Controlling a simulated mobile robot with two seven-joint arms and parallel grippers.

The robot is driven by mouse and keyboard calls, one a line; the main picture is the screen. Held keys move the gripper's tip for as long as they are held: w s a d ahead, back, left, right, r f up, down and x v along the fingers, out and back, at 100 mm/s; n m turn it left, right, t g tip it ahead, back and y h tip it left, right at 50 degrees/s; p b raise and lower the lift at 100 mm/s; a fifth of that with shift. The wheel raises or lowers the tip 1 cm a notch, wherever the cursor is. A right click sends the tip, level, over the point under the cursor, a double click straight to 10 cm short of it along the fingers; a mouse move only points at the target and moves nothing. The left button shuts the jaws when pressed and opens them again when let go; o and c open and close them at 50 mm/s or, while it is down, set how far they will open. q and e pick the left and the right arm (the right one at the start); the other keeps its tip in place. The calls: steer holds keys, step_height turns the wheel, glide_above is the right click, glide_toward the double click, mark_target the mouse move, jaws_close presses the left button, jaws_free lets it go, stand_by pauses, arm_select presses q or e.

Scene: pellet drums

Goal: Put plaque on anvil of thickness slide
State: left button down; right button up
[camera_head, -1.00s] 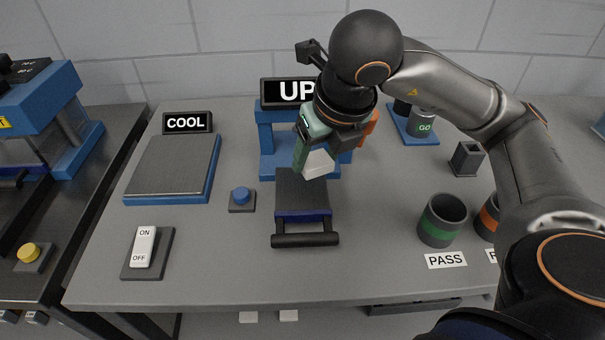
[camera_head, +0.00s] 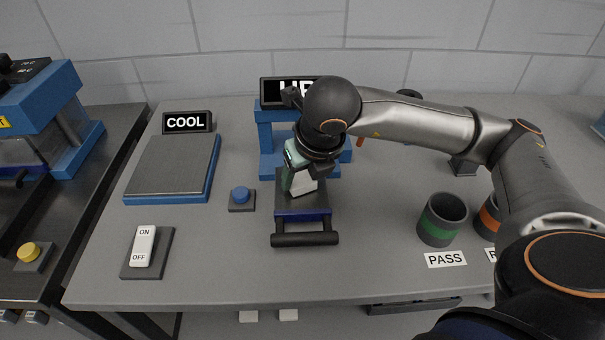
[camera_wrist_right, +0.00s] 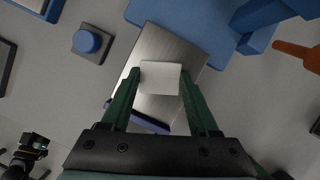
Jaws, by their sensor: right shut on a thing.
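The white plaque (camera_wrist_right: 161,78) is between the green fingers of my right gripper (camera_wrist_right: 158,80) in the right wrist view. The gripper is shut on it. In the head view my right gripper (camera_head: 290,187) and the plaque (camera_head: 304,188) are over the dark plate of the thickness slide (camera_head: 303,208), which has a black front handle. I cannot tell whether the plaque touches the plate. The slide's metal plate (camera_wrist_right: 167,46) also shows in the right wrist view. The blue gauge frame (camera_head: 266,150) stands behind, with a partly hidden "UP" display (camera_head: 281,92). My left gripper is not in view.
A blue button (camera_head: 241,195) is left of the slide. A "COOL" plate (camera_head: 170,167) and an ON/OFF switch (camera_head: 144,247) stand farther left. A green-banded PASS cup (camera_head: 442,219) and an orange-banded cup (camera_head: 489,217) are at right. The table front is clear.

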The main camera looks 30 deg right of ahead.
steer(key=shift+f, duration=0.25)
steer(key=o, duration=1.3)
steer(key=shift+r, duration=0.1)
steer(key=shift+o, duration=0.2)
steer(key=shift+r, duration=0.1)
steer(key=shift+r+p, duration=0.3)
steer(key=shift+p, duration=0.05)
steer(key=v, duration=1.1)
steer(key=shift+s+r, duration=0.15)
steer(key=shift+r, duration=0.15)
